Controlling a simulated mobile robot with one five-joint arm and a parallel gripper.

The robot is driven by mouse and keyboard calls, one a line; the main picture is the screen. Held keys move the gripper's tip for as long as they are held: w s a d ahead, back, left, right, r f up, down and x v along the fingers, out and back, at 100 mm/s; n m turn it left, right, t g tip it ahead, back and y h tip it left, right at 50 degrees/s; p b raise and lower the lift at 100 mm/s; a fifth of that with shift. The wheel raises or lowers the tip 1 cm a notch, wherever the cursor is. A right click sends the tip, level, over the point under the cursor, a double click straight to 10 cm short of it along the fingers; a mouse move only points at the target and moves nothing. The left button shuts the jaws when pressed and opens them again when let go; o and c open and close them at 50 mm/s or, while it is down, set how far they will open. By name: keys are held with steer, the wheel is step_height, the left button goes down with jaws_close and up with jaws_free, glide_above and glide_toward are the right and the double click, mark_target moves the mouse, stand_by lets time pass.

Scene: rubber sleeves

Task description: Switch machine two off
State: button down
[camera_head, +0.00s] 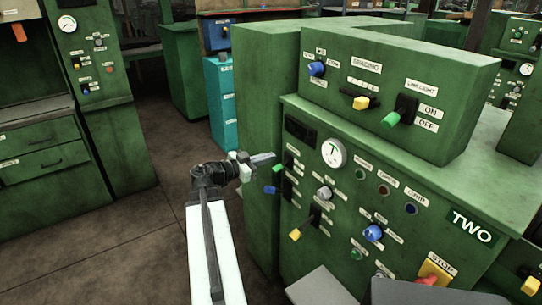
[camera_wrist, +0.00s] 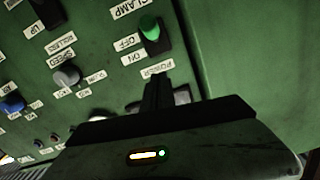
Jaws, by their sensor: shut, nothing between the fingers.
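Machine two is the green cabinet on the right with a TWO plate (camera_head: 472,226) in the head view. Its green power lever (camera_head: 278,168) sticks out at the left edge of the front panel. In the wrist view, which is upside down, the green lever (camera_wrist: 150,28) sits on a black plate beside OFF and ON labels, by the POWER label (camera_wrist: 155,70). I cannot tell its position surely. My gripper (camera_head: 263,159) is shut and empty, just above the lever in the head view. Its dark fingertips (camera_wrist: 160,82) are near the POWER label, apart from the lever in the picture.
Below the power lever is a blue lever (camera_head: 271,190). A grey knob (camera_head: 323,193), a yellow lever (camera_head: 295,234) and a red-and-yellow stop control (camera_head: 435,272) share the panel. Above is a green ON/OFF light lever (camera_head: 391,119). Open floor (camera_head: 120,235) lies left.

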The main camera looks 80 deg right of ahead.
steer(key=f+v, duration=0.2)
steer(key=v, duration=0.7)
steer(key=shift+b, duration=0.45)
steer(key=shift+a+f, duration=0.1)
steer(key=w+a+r+n+t+h+p, duration=0.15)
steer(key=w+a, duration=0.25)
steer(key=w, duration=0.4)
steer(key=w+a+r+n+t+h+p, duration=0.1)
steer(key=w+a+r+n+t+p, duration=0.15)
steer(key=w, duration=0.55)
steer(key=w+a+f+n+t+y+p, duration=0.35)
steer(key=w+a+t+p, duration=0.2)
steer(key=w+a, duration=1)
steer(key=w+a+f+n+y, duration=0.1)
steer(key=a+f+n+y, duration=0.2)
steer(key=a, duration=0.9)
steer(key=w+a+f+n+t+y+p, duration=0.1)
steer(key=a+f+n+y, duration=0.3)
steer(key=a+n, duration=0.6)
steer(key=w+a+f+n+y+p, duration=0.1)
steer(key=a+f+n+y, duration=0.2)
steer(key=a+n, duration=0.4)
steer(key=a+y, duration=0.1)
steer(key=a, duration=0.6)
steer(key=shift+a+t+y, duration=0.2)
steer(key=shift+t+y, duration=0.15)
steer(key=shift+y, duration=0.05)
